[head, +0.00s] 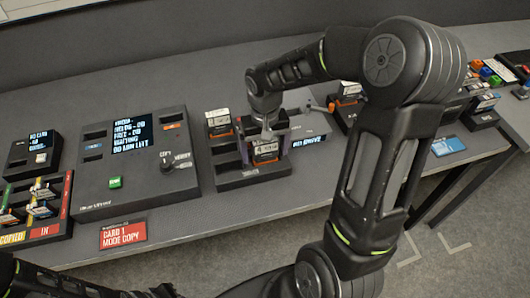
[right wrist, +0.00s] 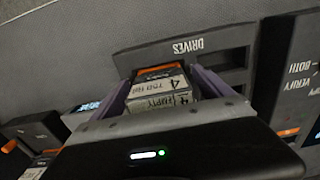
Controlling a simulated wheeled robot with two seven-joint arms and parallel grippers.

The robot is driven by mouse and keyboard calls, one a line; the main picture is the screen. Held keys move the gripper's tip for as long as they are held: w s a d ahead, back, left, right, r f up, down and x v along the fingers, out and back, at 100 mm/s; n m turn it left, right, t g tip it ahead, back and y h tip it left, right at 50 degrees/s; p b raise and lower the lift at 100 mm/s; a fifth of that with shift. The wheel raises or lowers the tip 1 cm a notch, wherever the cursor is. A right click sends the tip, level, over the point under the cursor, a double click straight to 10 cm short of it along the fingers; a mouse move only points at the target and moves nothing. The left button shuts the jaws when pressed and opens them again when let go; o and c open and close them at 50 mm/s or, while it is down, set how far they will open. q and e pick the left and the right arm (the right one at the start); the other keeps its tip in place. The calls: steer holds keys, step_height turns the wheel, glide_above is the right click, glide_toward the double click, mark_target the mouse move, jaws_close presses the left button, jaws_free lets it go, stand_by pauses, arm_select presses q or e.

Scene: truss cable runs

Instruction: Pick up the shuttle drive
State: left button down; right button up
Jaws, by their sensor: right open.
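A drive with a white label reading 4 and EMPTY and an orange edge (head: 265,153) stands in the dark drive rack (head: 255,178). It also shows in the right wrist view (right wrist: 158,96), by the rack face marked DRIVES (right wrist: 190,48). I cannot read the word shuttle on it. My right gripper (head: 264,142) is over this drive, with one purple finger on each side of it. The jaws are open, with the drive between them. Whether the fingers touch it is unclear. My left gripper is not in view.
Another labelled drive (head: 219,121) sits at the rack's back left. A copier console (head: 130,165) with a screen and green button stands left of the rack. A red card sign (head: 123,234) lies in front.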

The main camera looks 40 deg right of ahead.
steer(key=c, duration=1.8)
